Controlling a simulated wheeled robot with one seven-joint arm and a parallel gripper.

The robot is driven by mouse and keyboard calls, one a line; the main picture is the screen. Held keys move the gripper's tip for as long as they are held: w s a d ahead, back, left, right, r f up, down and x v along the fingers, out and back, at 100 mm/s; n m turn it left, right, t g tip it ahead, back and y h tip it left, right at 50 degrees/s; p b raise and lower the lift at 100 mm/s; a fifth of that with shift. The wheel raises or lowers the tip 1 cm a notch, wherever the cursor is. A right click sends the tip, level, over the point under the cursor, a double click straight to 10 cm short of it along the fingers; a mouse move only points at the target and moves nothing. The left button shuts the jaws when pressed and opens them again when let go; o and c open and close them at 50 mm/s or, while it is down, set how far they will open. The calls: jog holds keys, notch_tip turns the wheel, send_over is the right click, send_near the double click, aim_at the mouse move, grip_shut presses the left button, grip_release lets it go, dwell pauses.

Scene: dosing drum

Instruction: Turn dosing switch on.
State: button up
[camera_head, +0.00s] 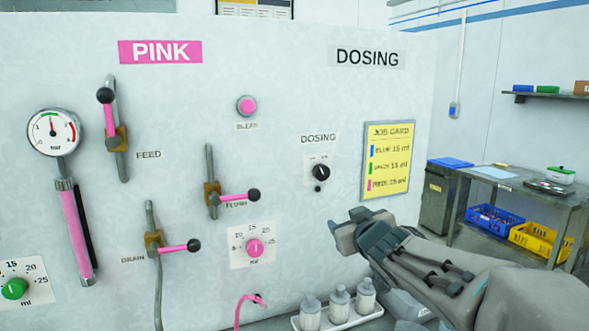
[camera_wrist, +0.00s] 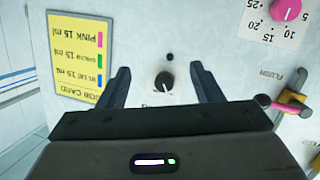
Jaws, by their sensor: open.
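The dosing switch (camera_head: 321,172) is a small black rotary knob on a white plate under the "DOSING" label on the wall panel. In the wrist view the dosing switch (camera_wrist: 168,81) shows a light pointer mark; its labels are too small to read. My gripper (camera_head: 347,225) is in front of the panel, below and right of the switch in the head view. In the wrist view my gripper (camera_wrist: 160,70) is open, its two fingers apart on either side of the switch. It holds nothing, and the fingers look short of the knob.
A small dark round spot (camera_head: 331,198) lies below the switch. The yellow job card (camera_head: 388,160) is to its right, the pink flush lever (camera_head: 235,196) and pink dial (camera_head: 254,247) to its left. A tray of bottles (camera_head: 338,320) sits below. A steel table (camera_head: 520,190) stands far right.

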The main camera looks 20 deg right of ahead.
aim_at(323, 173)
notch_tip(323, 173, up, 6)
jog(key=d+n+t+y, duration=0.1)
jog(key=n+t+y, duration=0.2)
jog(key=n+y, duration=0.1)
jog(key=w+p, duration=0.1)
jog(key=w, duration=0.6)
jog(key=w+p, duration=0.1)
jog(key=w, duration=0.6)
jog(key=shift+w+a+p, duration=0.2)
jog(key=shift+w+p, duration=0.1)
jog(key=shift+c, duration=0.2)
jog(key=c, duration=0.9)
